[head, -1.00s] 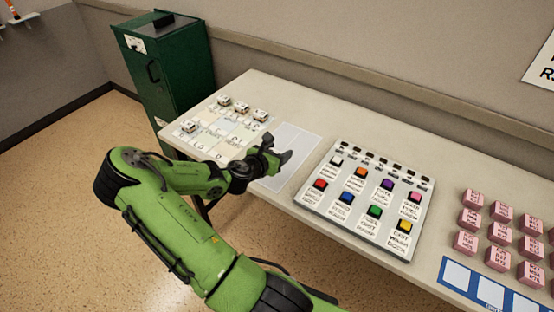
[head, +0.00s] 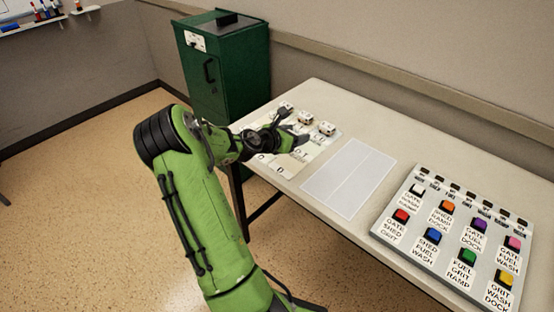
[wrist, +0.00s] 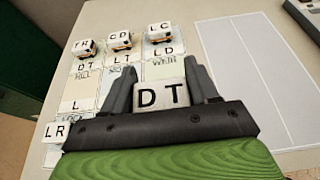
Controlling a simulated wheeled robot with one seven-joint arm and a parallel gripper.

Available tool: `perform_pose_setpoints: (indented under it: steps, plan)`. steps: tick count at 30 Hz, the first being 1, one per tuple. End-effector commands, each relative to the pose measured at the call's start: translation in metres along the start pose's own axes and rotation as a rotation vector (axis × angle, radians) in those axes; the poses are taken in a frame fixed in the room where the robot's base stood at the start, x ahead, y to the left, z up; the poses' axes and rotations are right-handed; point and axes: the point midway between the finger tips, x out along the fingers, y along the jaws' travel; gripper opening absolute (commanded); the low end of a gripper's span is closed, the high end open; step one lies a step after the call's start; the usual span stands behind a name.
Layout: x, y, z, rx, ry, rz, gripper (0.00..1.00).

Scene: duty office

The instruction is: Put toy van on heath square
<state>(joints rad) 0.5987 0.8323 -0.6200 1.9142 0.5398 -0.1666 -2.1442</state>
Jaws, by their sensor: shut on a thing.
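My gripper (head: 292,127) is over the lettered mat, just in front of the row of vans in the head view. In the wrist view my gripper (wrist: 161,75) is shut on a white toy van (wrist: 161,96) marked DT, one finger on each side. The lettered mat (wrist: 92,98) has squares with names; HILL and WEIR can be read. I cannot make out the heath square's name now. Three other white vans, FR (wrist: 85,46), CD (wrist: 119,41) and LC (wrist: 160,34), stand along the mat's far row. A van marked LR (wrist: 57,132) stands at the left.
A blank pale rectangle (head: 349,178) lies right of the mat. Right of it is a panel (head: 390,232) with several coloured buttons. A green cabinet (head: 225,65) stands beyond the table's left end.

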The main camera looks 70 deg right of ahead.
Motion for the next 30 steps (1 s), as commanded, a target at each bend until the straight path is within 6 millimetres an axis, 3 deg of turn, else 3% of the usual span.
perform_pose_setpoints:
  steps: [1, 3, 11, 21, 22, 27, 30]
  plan:
    - [0.007, -0.001, -0.017, -0.004, 0.002, -0.002, 0.29]
    - [0.012, 0.000, -0.030, -0.004, 0.002, 0.000, 0.29]
    - [0.031, 0.000, -0.075, -0.003, 0.001, 0.000, 0.29]
    - [0.031, 0.001, -0.078, -0.001, 0.001, 0.002, 0.29]
    - [0.032, 0.001, -0.079, -0.001, 0.001, 0.002, 0.60]
    - [0.031, 0.001, -0.078, 0.000, 0.001, 0.002, 0.84]
    - [0.031, 0.001, -0.078, -0.001, 0.001, 0.002, 0.84]
